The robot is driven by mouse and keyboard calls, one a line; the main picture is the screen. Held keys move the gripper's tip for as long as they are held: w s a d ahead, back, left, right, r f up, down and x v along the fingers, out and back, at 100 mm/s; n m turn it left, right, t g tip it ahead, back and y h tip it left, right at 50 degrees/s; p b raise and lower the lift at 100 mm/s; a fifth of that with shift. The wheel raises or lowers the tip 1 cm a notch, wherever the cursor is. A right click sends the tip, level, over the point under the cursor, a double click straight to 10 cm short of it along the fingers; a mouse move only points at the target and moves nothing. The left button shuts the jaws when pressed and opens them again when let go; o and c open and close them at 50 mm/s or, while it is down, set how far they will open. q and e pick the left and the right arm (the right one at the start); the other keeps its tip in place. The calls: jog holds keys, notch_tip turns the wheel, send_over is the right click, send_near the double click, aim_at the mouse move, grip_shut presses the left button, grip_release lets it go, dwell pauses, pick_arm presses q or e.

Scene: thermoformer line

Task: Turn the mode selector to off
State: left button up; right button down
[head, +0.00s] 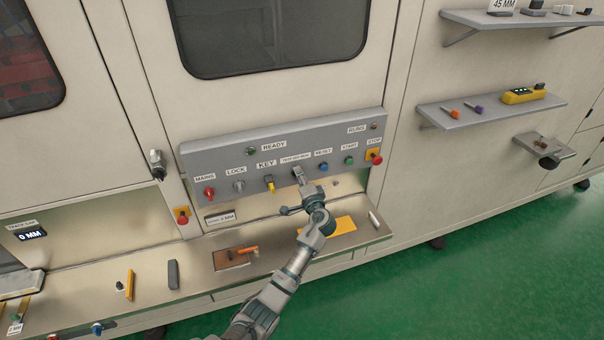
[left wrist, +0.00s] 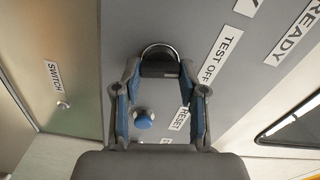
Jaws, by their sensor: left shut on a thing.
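The mode selector (left wrist: 158,66) is a dark knob with a bright rim on the grey control panel (head: 220,155), beside a label that reads "TEST OFF" and more, partly hidden. My left gripper (head: 301,182) reaches up to the panel from below in the head view. In the left wrist view its two blue-lined fingers stand on either side of the knob, and the gripper is shut on it. The pointer of the knob is not clear, so I cannot tell its setting. My right gripper is not in view.
A blue reset button (head: 323,167), green start button (head: 349,160) and red stop button (head: 376,159) sit right of the selector. A yellow key (head: 270,184), lock knob (head: 239,186) and red mains knob (head: 209,193) sit left. A metal ledge (head: 200,272) with loose items runs below.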

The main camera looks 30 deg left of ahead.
pick_arm(q)
jog(key=shift+s+a+f+m+p, duration=0.1)
jog(key=shift+a+m+p, duration=0.05)
jog(key=shift+m+p, duration=0.35)
jog(key=shift+a+f+m+p, duration=0.15)
jog(key=shift+m+p, duration=0.1)
jog(key=shift+m, duration=0.35)
jog(key=shift+r, duration=0.1)
jog(key=o, duration=1.1)
jog(key=shift+a, duration=0.15)
jog(key=shift+o, duration=0.2)
jog(key=shift+a, duration=0.3)
jog(key=shift+d, duration=0.1)
jog(key=v, duration=1.1)
jog(key=shift+f, duration=0.25)
